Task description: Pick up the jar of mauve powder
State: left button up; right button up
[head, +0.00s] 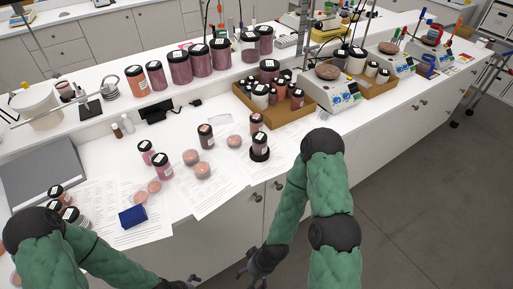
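Several jars with black lids hold pink to purple powder, and I cannot tell for sure which is the mauve one. Two small pinkish-purple jars, one (147,153) behind the other (163,170), stand on the papers at the counter's left. A darker small jar (206,138) stands to their right. Another small reddish jar (256,124) stands near a jar on a black base (259,148). Large mauve-toned jars (201,62) line the raised shelf. My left gripper (191,282) and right gripper (245,271) are low, in front of the counter, away from all jars. Their finger openings are too small to judge.
Pinkish round pieces (203,171) and a blue block (132,217) lie on the papers. A cardboard tray (290,118) of small jars and a scale (333,92) stand at the back right. A grey folder (42,172) lies at left. My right arm covers part of the counter front.

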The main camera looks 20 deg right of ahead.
aim_at(259, 150)
jog(key=l+u, duration=0.4)
jog(key=l, duration=0.15)
jog(key=l+u, duration=0.4)
jog(key=l, duration=0.2)
